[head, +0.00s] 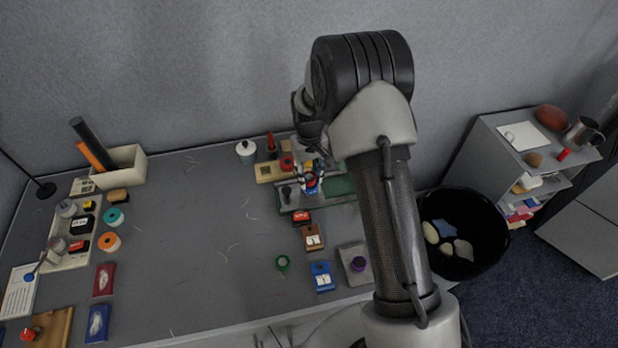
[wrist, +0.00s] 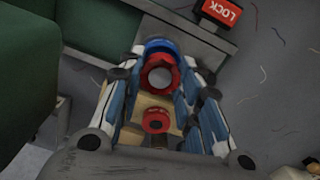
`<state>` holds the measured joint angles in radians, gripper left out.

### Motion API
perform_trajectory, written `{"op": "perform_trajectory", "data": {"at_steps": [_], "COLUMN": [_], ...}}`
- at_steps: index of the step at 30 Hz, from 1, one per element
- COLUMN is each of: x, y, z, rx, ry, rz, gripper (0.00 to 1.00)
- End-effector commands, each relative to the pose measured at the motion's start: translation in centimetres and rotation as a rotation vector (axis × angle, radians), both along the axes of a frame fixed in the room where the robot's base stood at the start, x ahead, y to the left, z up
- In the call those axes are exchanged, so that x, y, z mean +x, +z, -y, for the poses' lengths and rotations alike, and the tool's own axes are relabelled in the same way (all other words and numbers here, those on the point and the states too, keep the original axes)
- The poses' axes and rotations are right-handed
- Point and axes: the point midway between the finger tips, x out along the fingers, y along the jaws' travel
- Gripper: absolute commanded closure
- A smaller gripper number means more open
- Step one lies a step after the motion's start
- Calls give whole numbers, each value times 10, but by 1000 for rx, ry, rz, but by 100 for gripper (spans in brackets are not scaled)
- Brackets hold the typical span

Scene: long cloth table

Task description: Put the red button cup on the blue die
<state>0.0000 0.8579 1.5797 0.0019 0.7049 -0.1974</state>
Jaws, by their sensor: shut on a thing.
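The red button cup (wrist: 161,76), a red faceted ring with a pale round middle, sits between my fingertips in the wrist view. My gripper (head: 310,174) is shut on it. The blue die (wrist: 160,46) shows as a blue curved rim just beyond the red cup, mostly hidden by it; in the head view blue shows at my fingertips on the grey strip. The cup is over or very close to the die. I cannot tell whether they touch, and my fingers hide the gap.
A beige board (head: 266,172) with a red knob-like piece (head: 287,162) lies behind my gripper. A red LOCK block (wrist: 222,11) lies near the die. A green base (head: 340,186) is beside it. A black bin (head: 503,246) stands at right. The table's middle is clear.

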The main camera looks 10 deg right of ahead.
Motion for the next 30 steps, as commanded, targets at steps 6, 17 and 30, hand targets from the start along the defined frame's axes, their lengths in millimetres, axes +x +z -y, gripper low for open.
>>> {"op": "perform_trajectory", "data": {"at_steps": [6,17,30], "x": [1,0,-3], "y": [-11,-19,-28], "z": [0,0,0], "rx": [0,0,0], "ry": [0,0,0], "rz": [2,0,-7], "gripper": [88,88,57]}}
